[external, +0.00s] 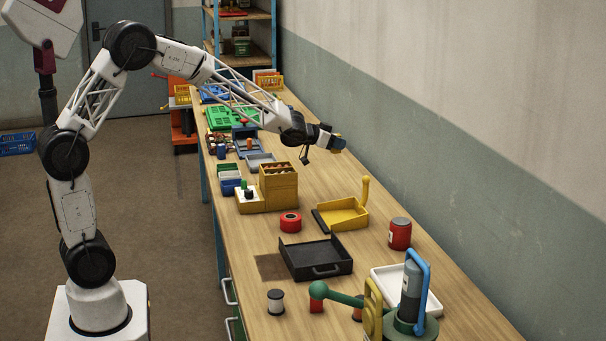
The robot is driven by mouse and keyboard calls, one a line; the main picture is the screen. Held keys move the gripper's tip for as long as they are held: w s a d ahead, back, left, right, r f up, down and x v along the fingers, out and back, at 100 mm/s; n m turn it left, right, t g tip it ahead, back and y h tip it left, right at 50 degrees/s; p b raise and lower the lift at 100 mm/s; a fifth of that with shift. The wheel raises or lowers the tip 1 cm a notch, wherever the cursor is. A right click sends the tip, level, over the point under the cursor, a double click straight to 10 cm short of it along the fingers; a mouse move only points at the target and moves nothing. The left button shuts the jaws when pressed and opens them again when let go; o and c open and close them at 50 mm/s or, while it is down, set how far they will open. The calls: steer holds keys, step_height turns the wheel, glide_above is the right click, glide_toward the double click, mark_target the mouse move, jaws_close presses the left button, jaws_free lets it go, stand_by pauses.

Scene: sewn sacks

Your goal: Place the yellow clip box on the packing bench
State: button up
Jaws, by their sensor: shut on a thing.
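My gripper (330,139) is above the right-hand side of the bench, near the wall, behind the yellow boxes. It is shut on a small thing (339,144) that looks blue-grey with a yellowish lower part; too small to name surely. A yellow open box (345,217) with an upright tab stands mid-bench. A yellow stepped box (278,188) with compartments stands left of it. I cannot tell which yellow thing is the clip box. The wooden packing bench (377,268) runs from the front to the back of the room.
A black tray (316,258), a red roll (290,221), a red can (400,233) and a green-and-blue press (411,295) stand nearer the front. A green crate (233,117) and small bins (230,176) fill the left side. Bare wood shows right of the yellow boxes.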

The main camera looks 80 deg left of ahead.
steer(key=s+a+f+y, duration=0.1)
steer(key=s+a, duration=0.3)
steer(key=a, duration=0.4)
steer(key=s+a+f+n, duration=0.1)
steer(key=s+a, duration=0.3)
steer(key=a, duration=0.5)
steer(key=s+a+f+y, duration=0.1)
steer(key=s+a, duration=0.3)
steer(key=a, duration=0.4)
steer(key=s+a+f+n, duration=0.1)
steer(key=s+a+f, duration=0.3)
steer(key=s+a, duration=0.6)
steer(key=s+a+f+n+y, duration=0.1)
steer(key=s+a+f, duration=0.3)
steer(key=s+a, duration=0.6)
steer(key=shift+s+f+g+y, duration=0.2)
steer(key=shift+s+g+y, duration=0.15)
steer(key=shift+s, duration=2.3)
steer(key=shift+f, duration=0.1)
steer(key=shift+f, duration=1.85)
steer(key=shift+f, duration=2.05)
